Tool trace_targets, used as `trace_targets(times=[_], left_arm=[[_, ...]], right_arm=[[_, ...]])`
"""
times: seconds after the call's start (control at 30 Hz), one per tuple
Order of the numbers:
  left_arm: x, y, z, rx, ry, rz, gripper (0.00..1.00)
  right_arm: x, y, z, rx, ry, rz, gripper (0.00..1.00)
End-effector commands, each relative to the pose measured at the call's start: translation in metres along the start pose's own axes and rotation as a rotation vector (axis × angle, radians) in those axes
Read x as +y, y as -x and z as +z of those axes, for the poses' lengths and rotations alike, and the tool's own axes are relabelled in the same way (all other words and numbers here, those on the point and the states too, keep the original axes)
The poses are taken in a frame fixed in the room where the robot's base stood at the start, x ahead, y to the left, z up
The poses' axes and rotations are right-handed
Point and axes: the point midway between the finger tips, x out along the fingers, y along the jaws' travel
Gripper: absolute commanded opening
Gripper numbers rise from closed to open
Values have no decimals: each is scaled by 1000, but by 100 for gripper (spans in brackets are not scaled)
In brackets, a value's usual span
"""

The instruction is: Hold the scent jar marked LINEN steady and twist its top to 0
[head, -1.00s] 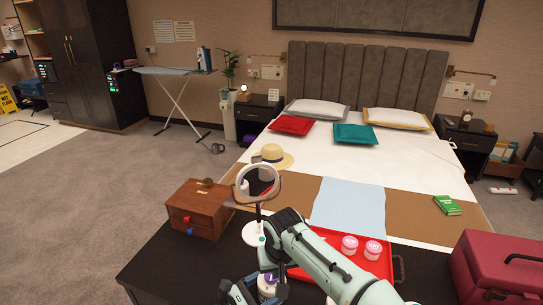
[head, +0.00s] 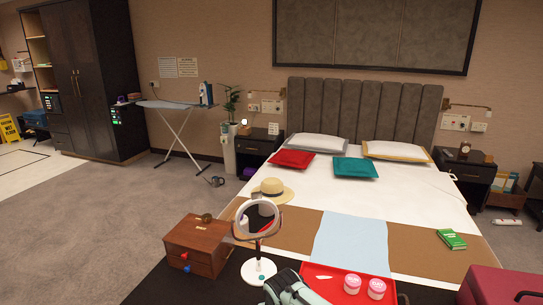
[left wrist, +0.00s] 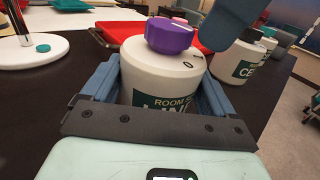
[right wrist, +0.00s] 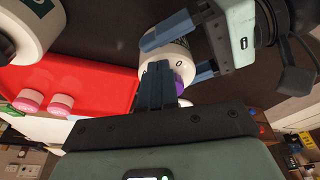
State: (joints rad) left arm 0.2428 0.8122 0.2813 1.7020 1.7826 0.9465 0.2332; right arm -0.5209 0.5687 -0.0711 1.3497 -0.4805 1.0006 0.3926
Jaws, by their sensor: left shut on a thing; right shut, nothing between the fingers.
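The scent jar (left wrist: 160,80) is white with a purple top (left wrist: 169,36); its green label is partly hidden and reads "ROOM S" and "LIN". A 0 and another mark show on its rim beside the top. My left gripper (left wrist: 152,95) is shut around the jar's body, one finger on each side, and the jar stands upright on the dark table. In the right wrist view the jar (right wrist: 172,54) sits between the left gripper's fingers (right wrist: 178,42). My right gripper (right wrist: 157,85) is shut and empty, its fingertips beside the purple top; I cannot tell whether they touch it.
A second white jar (left wrist: 238,62), its label starting "CE", stands to the right. A round mirror stand (head: 259,271) is on the table beside a wooden drawer box (head: 197,245). A red tray (head: 321,277) holds two pink-lidded jars (head: 352,283). A dark red case (head: 500,287) is at the right.

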Motion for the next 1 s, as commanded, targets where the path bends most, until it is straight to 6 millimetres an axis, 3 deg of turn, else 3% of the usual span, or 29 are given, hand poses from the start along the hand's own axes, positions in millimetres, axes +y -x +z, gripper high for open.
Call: trace_targets(times=[1.0], left_arm=[[-3, -1, 0, 0, 0, -6, 50]], right_arm=[[-11, 0, -4, 5, 2, -3, 0]])
